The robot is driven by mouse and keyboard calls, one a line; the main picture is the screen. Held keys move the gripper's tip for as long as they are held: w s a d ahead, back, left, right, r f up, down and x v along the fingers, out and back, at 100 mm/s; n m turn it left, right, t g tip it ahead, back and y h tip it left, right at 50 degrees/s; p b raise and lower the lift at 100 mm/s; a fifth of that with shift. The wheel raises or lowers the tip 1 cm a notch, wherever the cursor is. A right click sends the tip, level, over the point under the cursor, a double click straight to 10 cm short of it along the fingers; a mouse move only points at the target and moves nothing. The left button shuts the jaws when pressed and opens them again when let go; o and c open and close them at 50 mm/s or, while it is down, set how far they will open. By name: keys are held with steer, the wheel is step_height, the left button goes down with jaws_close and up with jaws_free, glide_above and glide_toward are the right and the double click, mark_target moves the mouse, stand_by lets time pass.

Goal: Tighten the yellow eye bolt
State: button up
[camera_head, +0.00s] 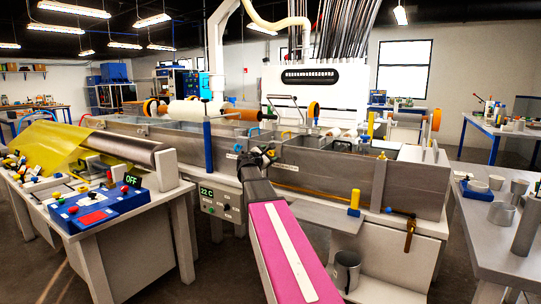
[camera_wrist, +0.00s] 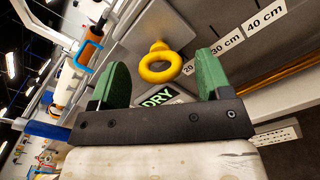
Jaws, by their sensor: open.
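The yellow eye bolt (camera_wrist: 160,63) shows in the wrist view as a ring with a short knob, set against a grey plate on the bath's side. My gripper (camera_wrist: 162,66) is open, its green fingers apart on the left and right of the ring. The ring lies between the fingers in the picture; I see no contact and cannot tell the depth gap. In the head view my gripper (camera_head: 258,156) is at the front wall of the long metal bath (camera_head: 315,173). I cannot make out the eye bolt there.
A blue post (camera_head: 208,145) stands left of my gripper. A control box reading 22 C (camera_head: 214,200) is below. A yellow-and-blue piece (camera_head: 354,203) stands on a ledge to the right.

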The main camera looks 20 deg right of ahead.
steer(key=shift+x, duration=1.2)
steer(key=c, duration=0.9)
steer(key=shift+s+m, duration=0.1)
steer(key=shift+m, duration=0.4)
steer(key=m, duration=0.4)
steer(key=shift+m, duration=0.3)
steer(key=shift+f+m, duration=0.1)
steer(key=shift+m, duration=2.2)
